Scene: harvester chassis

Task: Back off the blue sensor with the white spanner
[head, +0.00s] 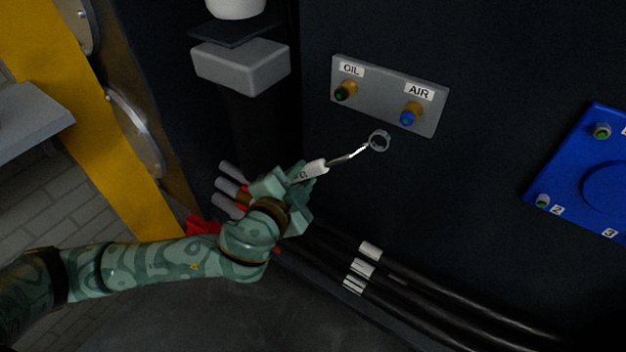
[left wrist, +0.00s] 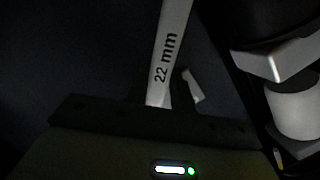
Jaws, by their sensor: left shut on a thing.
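The blue sensor (head: 407,118) sits in a brass fitting under the AIR label on a grey plate (head: 386,98). A second sensor, dark green-tipped (head: 342,93), sits under the OIL label on the same plate. My left gripper (head: 300,183) is shut on the white-handled spanner (head: 313,169). The spanner's ring end (head: 379,140) is just below and left of the blue sensor, apart from it in the picture. In the left wrist view the spanner handle (left wrist: 168,55) reads "22 mm". My right gripper is not in view.
A blue panel (head: 590,175) with bolts is on the dark wall at right. Black hoses with white bands (head: 365,262) run below. A grey block (head: 241,66) stands out above the gripper. A yellow post (head: 85,110) is at left.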

